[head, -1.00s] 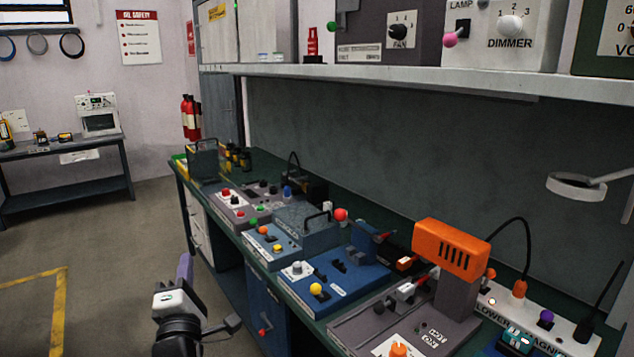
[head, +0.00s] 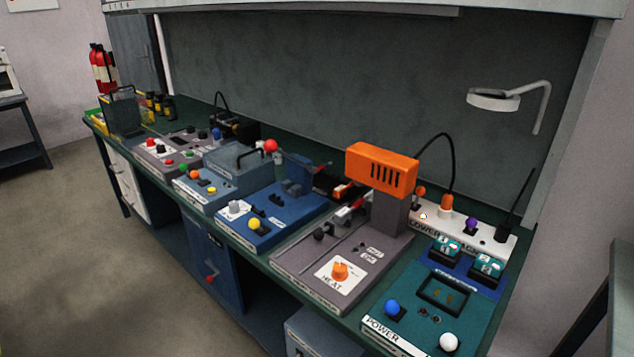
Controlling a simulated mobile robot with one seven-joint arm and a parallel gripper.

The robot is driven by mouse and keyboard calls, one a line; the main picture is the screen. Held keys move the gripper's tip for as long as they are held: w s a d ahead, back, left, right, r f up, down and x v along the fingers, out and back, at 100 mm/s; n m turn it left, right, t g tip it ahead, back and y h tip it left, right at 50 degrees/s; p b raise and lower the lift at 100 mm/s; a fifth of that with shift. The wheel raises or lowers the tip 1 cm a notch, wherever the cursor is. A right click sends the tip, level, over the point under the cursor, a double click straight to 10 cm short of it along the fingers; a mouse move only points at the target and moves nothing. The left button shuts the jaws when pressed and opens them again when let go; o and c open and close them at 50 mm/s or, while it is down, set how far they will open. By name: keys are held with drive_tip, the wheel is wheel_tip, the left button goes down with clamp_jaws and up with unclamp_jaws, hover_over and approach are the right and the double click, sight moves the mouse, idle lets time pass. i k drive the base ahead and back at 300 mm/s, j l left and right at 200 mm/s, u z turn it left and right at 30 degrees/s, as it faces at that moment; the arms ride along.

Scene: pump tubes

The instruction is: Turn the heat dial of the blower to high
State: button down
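The blower is an orange slotted head (head: 383,168) on a grey post, standing on a grey base (head: 305,268) on the green bench. Its heat dial is an orange knob (head: 340,271) on a white plate marked HEAT, near the front of the base. Which setting the knob points at is too small to tell. A black knob and a lever with red tip stand further back on the same base. My gripper is not in the head view now.
A white power strip (head: 485,232) lies behind. The floor at left (head: 130,270) is clear.

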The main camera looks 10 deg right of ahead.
sight(339, 272)
drive_tip(key=l+z, duration=0.35)
drive_tip(key=i+l+z, duration=0.1)
drive_tip(key=l+z, duration=0.25)
drive_tip(key=i+l+z, duration=0.1)
drive_tip(key=z, duration=0.25)
